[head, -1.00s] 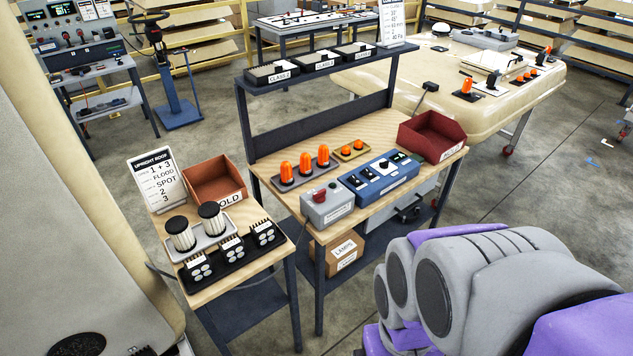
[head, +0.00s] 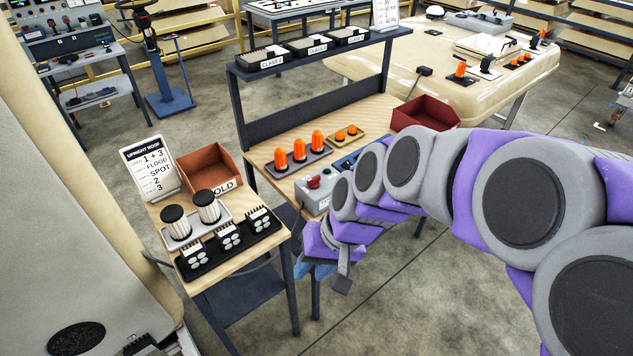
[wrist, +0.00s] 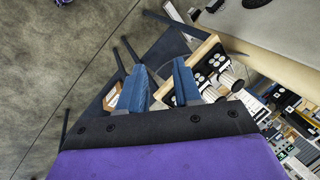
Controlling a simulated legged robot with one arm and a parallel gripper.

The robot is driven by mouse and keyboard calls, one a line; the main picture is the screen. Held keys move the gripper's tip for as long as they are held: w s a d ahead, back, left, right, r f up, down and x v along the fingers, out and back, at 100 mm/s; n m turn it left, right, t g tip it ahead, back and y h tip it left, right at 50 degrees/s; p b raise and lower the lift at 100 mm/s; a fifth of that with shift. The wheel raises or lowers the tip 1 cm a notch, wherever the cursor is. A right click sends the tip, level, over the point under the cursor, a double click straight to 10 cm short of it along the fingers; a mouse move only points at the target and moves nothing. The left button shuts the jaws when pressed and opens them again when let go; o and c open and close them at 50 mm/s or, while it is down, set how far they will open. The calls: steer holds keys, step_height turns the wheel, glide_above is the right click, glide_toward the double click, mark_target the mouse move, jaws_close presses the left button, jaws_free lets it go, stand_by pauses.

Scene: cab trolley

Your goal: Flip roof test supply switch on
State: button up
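A grey box (head: 315,192) with a red knob stands at the front left of the wooden workbench; its label is too small to read. Beside it, a blue switch panel (head: 345,163) is mostly hidden behind my arm. I cannot tell which of them carries the roof test supply switch, or its position. My gripper (head: 313,270) is in front of the bench, below the grey box in the picture and apart from it. In the wrist view, the blue fingers of my gripper (wrist: 160,90) are spread with nothing between them.
Orange beacons (head: 299,152) stand behind the grey box, and a dark red bin (head: 425,112) is at the right. A smaller table (head: 230,262) with lamps, a sign (head: 150,169) and a red bin (head: 208,170) is at left. Floor (head: 400,300) is open in front.

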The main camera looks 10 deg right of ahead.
steer(key=w, duration=0.3)
steer(key=w+a+m+t+y, duration=0.1)
steer(key=w, duration=0.2)
steer(key=w+a+y, duration=0.1)
steer(key=w, duration=0.2)
steer(key=shift+w+f+m+t, duration=0.1)
steer(key=shift+w+m+t, duration=0.2)
steer(key=shift+m, duration=0.1)
steer(key=c, duration=0.4)
steer(key=w+m, duration=0.1)
steer(key=w, duration=0.2)
steer(key=w+d+f+t, duration=0.1)
steer(key=w, duration=0.2)
steer(key=w+m+t+y, duration=0.1)
steer(key=w, duration=0.2)
steer(key=shift+d+f+m, duration=0.15)
steer(key=shift+f+m, duration=0.15)
jaws_close()
steer(key=w+d+f+m+t+h, duration=0.3)
steer(key=w+d+f+m, duration=0.4)
steer(key=w+d+f, duration=0.4)
steer(key=w+d+t+p, duration=0.1)
steer(key=w+d, duration=0.1)
steer(key=shift+w+d+f, duration=0.15)
steer(key=shift+d+f, duration=0.1)
steer(key=shift+d, duration=0.15)
